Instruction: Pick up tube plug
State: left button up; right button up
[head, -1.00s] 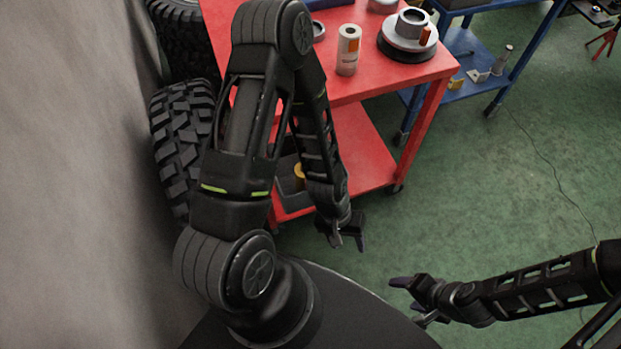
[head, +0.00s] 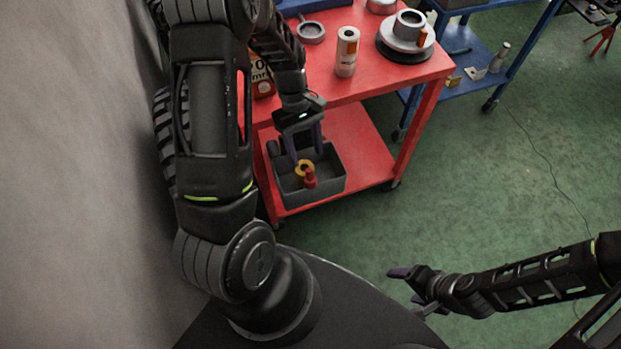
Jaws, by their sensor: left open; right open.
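A grey open bin (head: 335,185) sits on the lower shelf of the red cart. In it are a yellow ring-shaped part (head: 303,169) and a small red part (head: 310,180); I cannot tell for sure which one is the tube plug. My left gripper (head: 305,156) is open, pointing down above the bin, with its fingers close to the yellow part. I cannot tell whether they touch it. My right gripper (head: 407,287) is open and empty over the green floor at the lower right, far from the bin.
A blue cart (head: 470,60) stands behind.

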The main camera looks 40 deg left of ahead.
aim_at(309, 170)
pick_arm(q)
jog(key=shift+x, duration=1.3)
jog(key=shift+s, duration=0.1)
jog(key=p+x, duration=0.1)
jog(key=x, duration=0.4)
jog(key=shift+c, duration=0.3)
grip_shut()
